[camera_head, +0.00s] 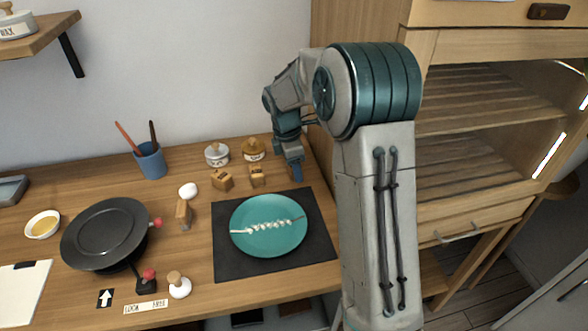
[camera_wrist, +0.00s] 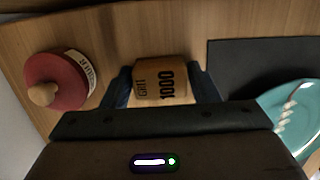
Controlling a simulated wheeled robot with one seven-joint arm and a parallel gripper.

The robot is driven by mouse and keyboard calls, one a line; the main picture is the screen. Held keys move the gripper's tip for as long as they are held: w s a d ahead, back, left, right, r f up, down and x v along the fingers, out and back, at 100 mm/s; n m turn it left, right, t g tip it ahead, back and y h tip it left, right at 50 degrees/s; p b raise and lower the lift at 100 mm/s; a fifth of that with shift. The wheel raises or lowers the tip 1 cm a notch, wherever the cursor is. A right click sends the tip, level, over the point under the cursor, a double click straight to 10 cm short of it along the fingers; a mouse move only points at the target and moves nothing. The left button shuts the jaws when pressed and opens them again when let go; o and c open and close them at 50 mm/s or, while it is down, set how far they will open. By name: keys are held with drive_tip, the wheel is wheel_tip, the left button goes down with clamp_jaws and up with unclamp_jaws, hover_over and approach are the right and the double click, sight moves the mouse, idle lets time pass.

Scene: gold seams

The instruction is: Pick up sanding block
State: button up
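A wooden sanding block (camera_wrist: 161,80) marked GRIT 1000 lies between the two fingers of my gripper (camera_wrist: 163,86) in the wrist view. One finger is at each side, very close to the block. I cannot tell whether they press on it. In the head view my gripper (camera_head: 296,172) points down low over the back of the table, and this block does not show clearly there. Two other wooden blocks, one on the left (camera_head: 222,180) and one on the right (camera_head: 257,175), stand to the left of my gripper.
A red-lidded jar (camera_wrist: 56,82) stands left of the block in the wrist view. A dark mat (camera_head: 232,262) with a teal plate (camera_head: 270,242) lies in front of my gripper. Two jars (camera_head: 217,154) (camera_head: 253,150) stand by the wall. A wooden cabinet (camera_head: 475,190) rises on the right.

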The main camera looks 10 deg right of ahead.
drive_tip(key=c, duration=0.6)
drive_tip(key=shift+a+r, duration=0.25)
drive_tip(key=shift+r, duration=0.2)
drive_tip(key=r, duration=0.6)
drive_tip(key=shift+a+r, duration=0.15)
drive_tip(key=shift+a, duration=0.05)
drive_tip(key=a, duration=1.9)
drive_tip(key=shift+b, duration=0.3)
